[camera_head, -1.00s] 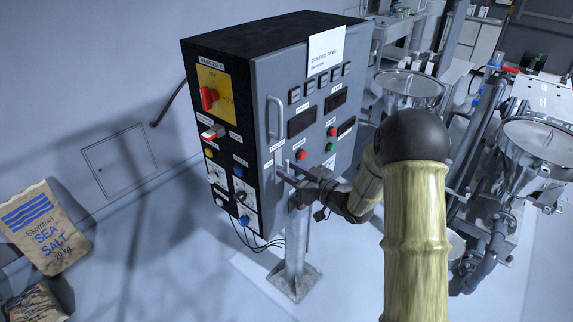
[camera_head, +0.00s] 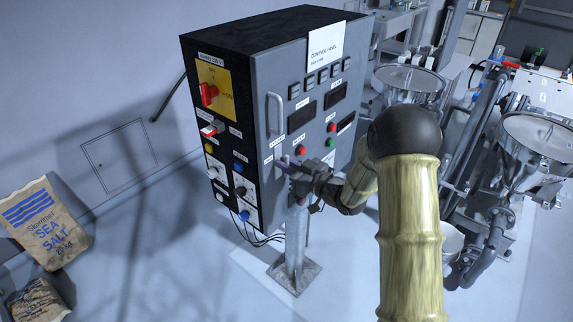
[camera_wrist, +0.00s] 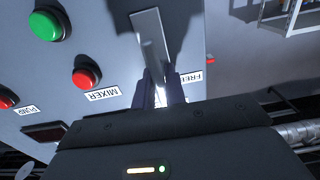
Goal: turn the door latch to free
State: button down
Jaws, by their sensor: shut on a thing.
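The door latch is a flat grey metal bar (camera_wrist: 151,38) on the grey door of the control box (camera_head: 262,95). In the wrist view it runs slightly tilted from the top edge down between my fingers. My gripper (camera_wrist: 163,90) is shut on its near end, with one dark finger on each side. A label reading FREE (camera_wrist: 190,77) is just right of the fingers. In the head view my gripper (camera_head: 287,166) is at the lower door; the latch is too small and covered there to judge its angle.
A red button (camera_wrist: 86,78) and a green button (camera_wrist: 46,25) sit left of the latch, near a MIXER label (camera_wrist: 103,93). A door handle (camera_head: 275,117) stands out above. A post (camera_head: 296,240) carries the box. Steel hoppers (camera_head: 408,80) stand to the right.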

jog(key=shift+m, duration=0.3)
jog(key=m+p, duration=0.1)
jog(key=m, duration=0.3)
jog(key=shift+w+d, duration=0.15)
jog(key=shift+w+d+f+m+p, duration=0.15)
jog(key=shift+m+p, duration=0.65)
jog(key=shift+m, duration=1.4)
jog(key=shift+a+f+m+p, duration=0.1)
jog(key=shift+m+p, duration=0.75)
jog(key=shift+m, duration=1.35)
jog(key=shift+w+d+f+m+p, duration=0.15)
jog(key=shift+m+p, duration=0.65)
jog(key=shift+m, duration=1.4)
jog(key=shift+s, duration=0.1)
jog(key=c, duration=1.4)
grip_release()
jog(key=shift+c, duration=0.2)
jog(key=shift+s, duration=0.1)
